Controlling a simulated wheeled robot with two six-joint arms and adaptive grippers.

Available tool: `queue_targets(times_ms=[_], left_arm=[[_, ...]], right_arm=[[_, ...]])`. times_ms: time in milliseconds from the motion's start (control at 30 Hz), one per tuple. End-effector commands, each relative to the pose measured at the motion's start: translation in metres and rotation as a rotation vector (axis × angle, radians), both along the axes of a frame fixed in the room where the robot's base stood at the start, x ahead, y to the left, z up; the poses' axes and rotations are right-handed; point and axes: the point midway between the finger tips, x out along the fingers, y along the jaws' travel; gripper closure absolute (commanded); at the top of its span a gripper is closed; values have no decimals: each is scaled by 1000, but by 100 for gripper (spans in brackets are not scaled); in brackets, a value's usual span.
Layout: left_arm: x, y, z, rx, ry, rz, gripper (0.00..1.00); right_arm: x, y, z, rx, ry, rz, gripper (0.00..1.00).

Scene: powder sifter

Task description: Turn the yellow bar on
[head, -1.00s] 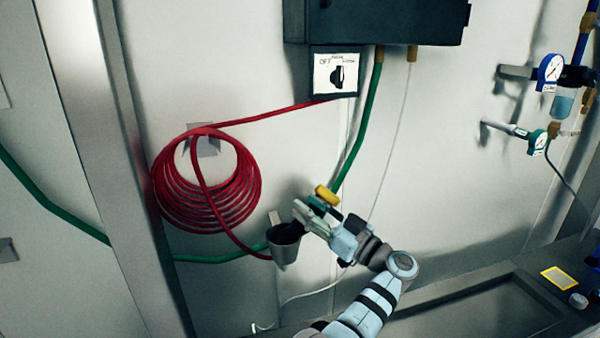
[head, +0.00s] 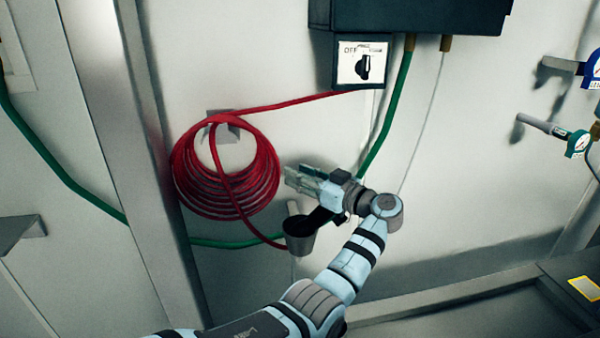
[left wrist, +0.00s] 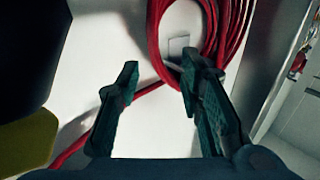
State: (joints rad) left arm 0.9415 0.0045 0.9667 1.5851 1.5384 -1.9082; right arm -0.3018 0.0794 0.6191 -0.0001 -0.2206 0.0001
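My left gripper (head: 292,178) is in front of the wall, just right of the red hose coil, with its fingers pointing left. In the left wrist view its two fingers (left wrist: 160,80) stand apart with nothing between them. A dull yellow surface (left wrist: 25,145) shows close by at the lower left of that view, outside the fingers; it may be the yellow bar. In the head view the yellow bar does not show and seems hidden behind my gripper and wrist. My right gripper is not in view.
The coiled red hose (head: 225,190) hangs left of my gripper. A grey cup-shaped holder (head: 299,240) with a black piece is just below. A switch plate marked OFF (head: 362,65) sits under a dark box (head: 420,15). A green hose (head: 385,120) runs down behind my wrist.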

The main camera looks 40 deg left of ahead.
Motion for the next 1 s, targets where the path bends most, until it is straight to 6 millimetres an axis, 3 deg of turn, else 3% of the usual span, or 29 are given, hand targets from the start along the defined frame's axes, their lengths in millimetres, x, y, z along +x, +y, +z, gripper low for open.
queue_targets(times_ms=[267,500,667,900,1000], left_arm=[[0,4,0,-1,0,-1,66],[0,4,0,0,0,0,100],[0,4,0,0,0,0,100],[0,4,0,0,0,0,66],[0,4,0,0,0,0,66]], right_arm=[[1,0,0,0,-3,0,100],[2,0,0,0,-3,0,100],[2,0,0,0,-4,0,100],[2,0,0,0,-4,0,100],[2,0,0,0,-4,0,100]])
